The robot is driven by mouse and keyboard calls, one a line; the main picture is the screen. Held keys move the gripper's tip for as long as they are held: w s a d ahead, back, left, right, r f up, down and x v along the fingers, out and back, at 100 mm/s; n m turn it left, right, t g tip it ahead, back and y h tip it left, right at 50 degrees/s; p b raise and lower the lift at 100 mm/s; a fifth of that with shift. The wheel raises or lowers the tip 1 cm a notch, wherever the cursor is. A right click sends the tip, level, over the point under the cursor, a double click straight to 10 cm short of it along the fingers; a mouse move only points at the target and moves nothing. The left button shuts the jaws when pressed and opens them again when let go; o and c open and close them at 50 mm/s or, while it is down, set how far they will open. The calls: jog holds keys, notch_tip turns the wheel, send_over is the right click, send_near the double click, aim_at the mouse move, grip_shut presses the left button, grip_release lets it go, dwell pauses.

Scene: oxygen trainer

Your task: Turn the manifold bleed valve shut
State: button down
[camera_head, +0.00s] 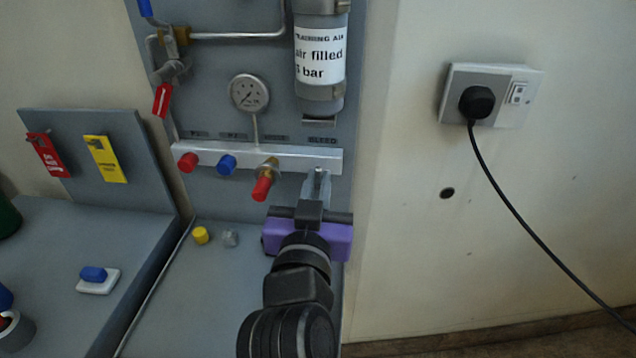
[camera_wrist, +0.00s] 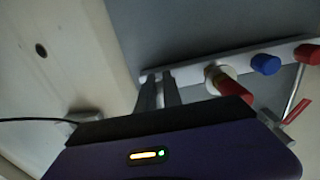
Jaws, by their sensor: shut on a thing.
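The manifold (camera_head: 240,156) is a pale horizontal bar on the grey panel, with a BLEED label above its right end. The bleed valve is at that end, mostly hidden by my gripper's fingers; only small metal parts show there. My gripper (camera_head: 318,180), with a purple body, reaches up from below, its fingertips at the valve just under the bar. In the wrist view, my gripper's fingers (camera_wrist: 157,90) are close together at the end of the manifold (camera_wrist: 195,75), shut on the valve. How far the valve is turned cannot be seen.
A brass valve with a red handle (camera_head: 263,187) sits close left of my gripper. Red (camera_head: 187,162) and blue (camera_head: 226,164) knobs are further left. A gauge (camera_head: 249,93) and a labelled cylinder (camera_head: 320,60) are above. A plugged-in cable (camera_head: 515,205) hangs at right.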

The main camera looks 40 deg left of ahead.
jog(key=c, duration=1.5)
grip_release()
jog(key=v, duration=0.7)
jog(key=shift+s+d+p, duration=0.25)
jog(key=shift+s+p, duration=0.05)
